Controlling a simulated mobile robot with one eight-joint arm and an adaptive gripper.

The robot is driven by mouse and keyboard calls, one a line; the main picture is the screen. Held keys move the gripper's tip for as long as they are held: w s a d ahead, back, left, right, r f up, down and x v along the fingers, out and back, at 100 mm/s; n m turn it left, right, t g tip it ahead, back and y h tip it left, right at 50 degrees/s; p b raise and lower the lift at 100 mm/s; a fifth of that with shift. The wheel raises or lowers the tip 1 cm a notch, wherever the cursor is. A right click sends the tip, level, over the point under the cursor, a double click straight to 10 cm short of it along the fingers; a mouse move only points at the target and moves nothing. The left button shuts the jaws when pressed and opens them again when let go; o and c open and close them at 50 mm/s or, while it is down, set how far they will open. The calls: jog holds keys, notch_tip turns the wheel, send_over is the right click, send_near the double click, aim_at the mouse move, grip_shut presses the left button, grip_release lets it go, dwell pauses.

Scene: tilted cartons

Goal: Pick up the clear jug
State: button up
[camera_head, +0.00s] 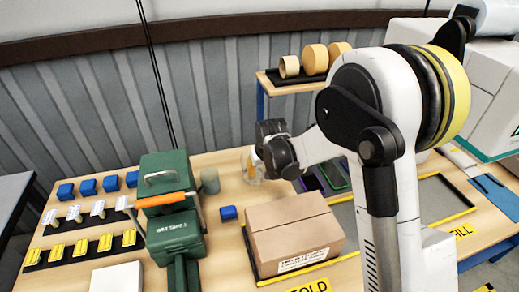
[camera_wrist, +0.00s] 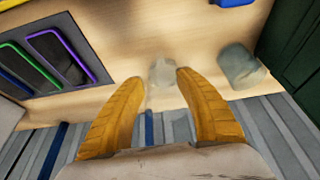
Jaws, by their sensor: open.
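The clear jug (camera_head: 249,166) stands near the back edge of the wooden table in the head view, partly hidden by my arm's end. In the wrist view the jug (camera_wrist: 162,71) is a faint see-through shape just beyond and between my fingertips. My gripper (camera_wrist: 159,78) is open, with two ridged yellow fingers spread apart and nothing visibly held. Whether the fingers touch the jug, I cannot tell.
A grey cylinder (camera_head: 210,181) stands left of the jug; it also shows in the wrist view (camera_wrist: 240,66). A blue block (camera_head: 228,212) and a cardboard carton (camera_head: 293,231) are in front. Purple and green frames (camera_head: 312,182) lie right.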

aim_at(259, 177)
jog(key=x, duration=0.1)
jog(key=b+x, duration=0.1)
jog(key=x, duration=0.3)
jog(key=shift+s+a+b, duration=0.1)
jog(key=shift+s+b, duration=0.2)
jog(key=b+x, duration=0.2)
jog(key=x, duration=0.4)
jog(key=shift+r, duration=0.15)
grip_shut()
